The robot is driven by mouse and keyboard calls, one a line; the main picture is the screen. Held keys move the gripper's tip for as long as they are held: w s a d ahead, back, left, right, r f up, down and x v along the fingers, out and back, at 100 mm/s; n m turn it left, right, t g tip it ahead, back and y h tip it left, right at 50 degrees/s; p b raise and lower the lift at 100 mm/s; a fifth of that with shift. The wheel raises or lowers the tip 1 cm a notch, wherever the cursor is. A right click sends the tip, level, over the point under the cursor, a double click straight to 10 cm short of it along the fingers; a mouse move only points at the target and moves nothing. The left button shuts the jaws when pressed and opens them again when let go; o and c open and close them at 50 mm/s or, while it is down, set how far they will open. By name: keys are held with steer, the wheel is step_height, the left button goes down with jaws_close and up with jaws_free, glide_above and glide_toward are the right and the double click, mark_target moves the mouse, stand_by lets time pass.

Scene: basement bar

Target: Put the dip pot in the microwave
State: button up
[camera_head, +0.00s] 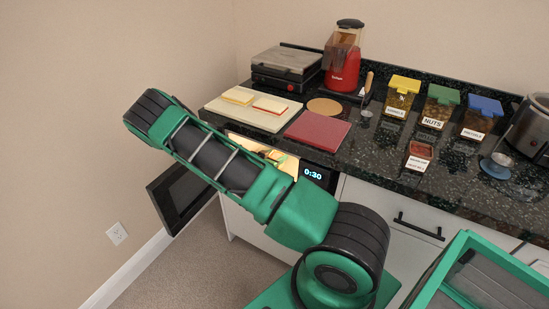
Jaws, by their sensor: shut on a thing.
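The microwave is built in under the counter. Its lit inside (284,162) shows in part above my arm, and its display (314,174) reads 0:30. Its dark door (181,194) hangs open at the left, partly behind my arm. A small pot with a reddish top and a white label (419,158) stands on the counter at the right; it may be the dip pot, but the label is too small to read surely. My green and black arm crosses in front of the microwave. My gripper is hidden, and I cannot see what it holds.
The dark counter (370,167) carries a cream board (235,117), a red board (317,131), a press grill (285,68), a red popcorn machine (343,62), several lidded jars (436,107), a blue saucer (497,166) and a cooker (529,128). Carpet (200,252) is clear below the door.

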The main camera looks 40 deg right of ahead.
steer(key=o, duration=1.2)
steer(key=v, duration=1.2)
steer(key=shift+s+a, duration=0.1)
